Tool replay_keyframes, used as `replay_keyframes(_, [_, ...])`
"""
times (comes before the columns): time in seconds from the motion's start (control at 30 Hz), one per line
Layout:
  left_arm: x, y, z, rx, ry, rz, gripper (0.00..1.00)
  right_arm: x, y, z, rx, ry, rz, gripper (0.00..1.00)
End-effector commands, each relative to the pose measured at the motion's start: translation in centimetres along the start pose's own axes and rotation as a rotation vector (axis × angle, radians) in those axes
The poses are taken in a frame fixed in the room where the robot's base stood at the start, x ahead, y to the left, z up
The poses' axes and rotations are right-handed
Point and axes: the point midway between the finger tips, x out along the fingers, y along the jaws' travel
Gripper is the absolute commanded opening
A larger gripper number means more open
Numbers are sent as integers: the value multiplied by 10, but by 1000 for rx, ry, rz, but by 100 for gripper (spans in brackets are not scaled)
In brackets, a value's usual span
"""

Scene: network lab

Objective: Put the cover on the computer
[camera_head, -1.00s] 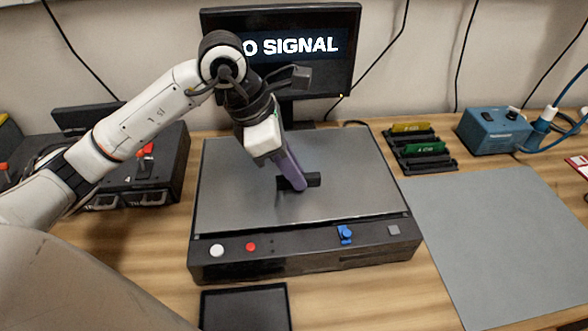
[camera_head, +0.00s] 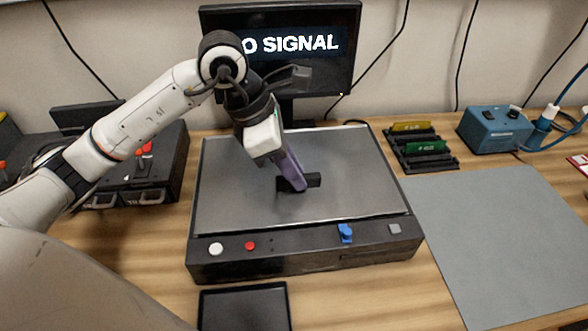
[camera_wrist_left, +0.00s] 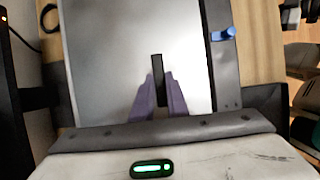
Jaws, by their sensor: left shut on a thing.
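The grey cover (camera_head: 345,200) lies flat over the top of the black computer (camera_head: 300,261); it also shows in the left wrist view (camera_wrist_left: 110,50). A dark handle (camera_head: 314,180) stands at the middle of the cover. My left gripper (camera_head: 297,187) points down at it, and its purple fingers are shut on the handle, one on each side in the left wrist view (camera_wrist_left: 158,85). The computer's front has a white button (camera_head: 216,249), a red button (camera_head: 250,246) and a blue latch (camera_head: 345,233). My right gripper is not in view.
A monitor (camera_head: 330,75) reading "NO SIGNAL" stands behind. A card rack (camera_head: 425,160) and a blue box (camera_head: 495,130) are at the right, behind a bare grey mat (camera_head: 500,240). A black tray (camera_head: 245,306) lies in front. Another dark unit (camera_head: 150,175) stands left.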

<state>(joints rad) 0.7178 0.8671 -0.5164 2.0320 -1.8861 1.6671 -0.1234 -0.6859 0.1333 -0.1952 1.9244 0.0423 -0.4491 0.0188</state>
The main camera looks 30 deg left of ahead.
Motion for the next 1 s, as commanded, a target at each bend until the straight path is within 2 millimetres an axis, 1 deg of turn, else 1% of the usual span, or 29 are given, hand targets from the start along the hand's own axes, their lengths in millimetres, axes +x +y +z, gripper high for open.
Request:
replay_keyframes(0.4, [2, 0, -1, 0, -2, 1, 0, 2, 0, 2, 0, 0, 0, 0])
replay_keyframes(0.43, [2, 0, -1, 0, -2, 1, 19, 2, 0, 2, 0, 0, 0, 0])
replay_keyframes(0.53, [2, 0, -1, 0, -1, 1, 36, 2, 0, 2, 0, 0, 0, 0])
replay_keyframes(0.73, [2, 0, -1, 0, -1, 1, 36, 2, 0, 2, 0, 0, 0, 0])
replay_keyframes(0.77, [3, 0, -2, 0, 1, -1, 39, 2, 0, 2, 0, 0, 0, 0])
replay_keyframes(0.8, [3, 0, -2, 0, 1, -1, 45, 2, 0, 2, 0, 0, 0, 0])
replay_keyframes(1.0, [3, 0, -1, 0, 1, -1, 45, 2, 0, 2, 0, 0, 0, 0])
